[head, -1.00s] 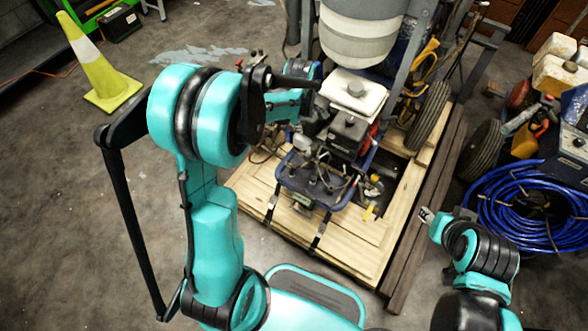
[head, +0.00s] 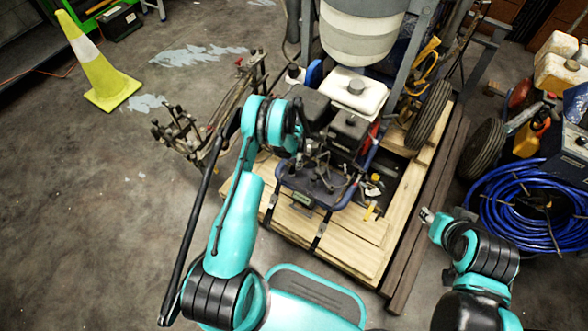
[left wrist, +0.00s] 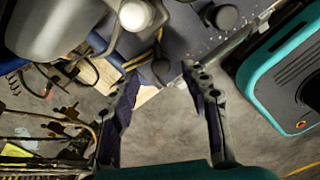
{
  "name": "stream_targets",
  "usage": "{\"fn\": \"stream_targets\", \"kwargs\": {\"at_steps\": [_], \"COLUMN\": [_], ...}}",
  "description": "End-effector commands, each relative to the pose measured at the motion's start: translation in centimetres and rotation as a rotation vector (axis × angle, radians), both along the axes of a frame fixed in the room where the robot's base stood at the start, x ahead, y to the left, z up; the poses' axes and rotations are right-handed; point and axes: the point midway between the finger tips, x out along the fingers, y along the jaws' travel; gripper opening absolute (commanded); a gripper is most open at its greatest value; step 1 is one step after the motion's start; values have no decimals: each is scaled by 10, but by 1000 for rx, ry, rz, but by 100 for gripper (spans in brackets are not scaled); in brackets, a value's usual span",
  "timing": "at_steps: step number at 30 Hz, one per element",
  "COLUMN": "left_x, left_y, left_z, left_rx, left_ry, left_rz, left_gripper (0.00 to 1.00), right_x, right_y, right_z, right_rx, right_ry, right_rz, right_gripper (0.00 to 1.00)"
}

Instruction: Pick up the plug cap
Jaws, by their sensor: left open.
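A small black rounded piece that looks like the plug cap (left wrist: 161,68) shows in the left wrist view, at the end of a dark lead beside the machine's blue-grey surface. My left gripper (left wrist: 161,82) is open, with its two dark fingers spread on either side of this piece in that picture. I cannot tell how far it lies from the fingertips, and nothing is gripped. In the head view my left arm reaches over the striper's engine (head: 350,130), and I cannot pick out the cap there. My right gripper (head: 427,215) is off to the right, its jaws too small to read.
The striper stands on a wooden pallet (head: 355,235). A white tank (head: 353,92), a wheel (head: 430,115) and cables crowd the engine. A blue hose coil (head: 525,210) lies right. A yellow cone (head: 105,75) stands far left, with clear floor below it.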

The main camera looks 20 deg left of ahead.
Motion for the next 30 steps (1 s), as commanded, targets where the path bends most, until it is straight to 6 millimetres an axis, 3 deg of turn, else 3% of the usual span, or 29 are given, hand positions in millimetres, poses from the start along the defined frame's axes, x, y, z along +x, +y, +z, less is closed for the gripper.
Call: {"fn": "stream_targets", "kwargs": {"at_steps": [10,18,23,24,30], "left_x": [-3,-3,-3,-3,-3], "left_y": [1,1,1,1,1], "left_z": [-48,-51,-50,-50,-50], "left_rx": [0,0,0,0,0], "left_ry": [-1,-1,-1,-1,-1], "left_rz": [-1,-2,-2,-2,-2], "left_gripper": [47,47,5,0,0], "right_x": [0,0,0,0,0], "right_y": [0,0,0,0,0], "right_z": [-28,-28,-28,-28,-28], "right_rx": [0,0,0,0,0], "right_ry": [0,0,0,0,0], "right_rz": [0,0,0,0,0], "right_gripper": [40,40,40,40,40]}}
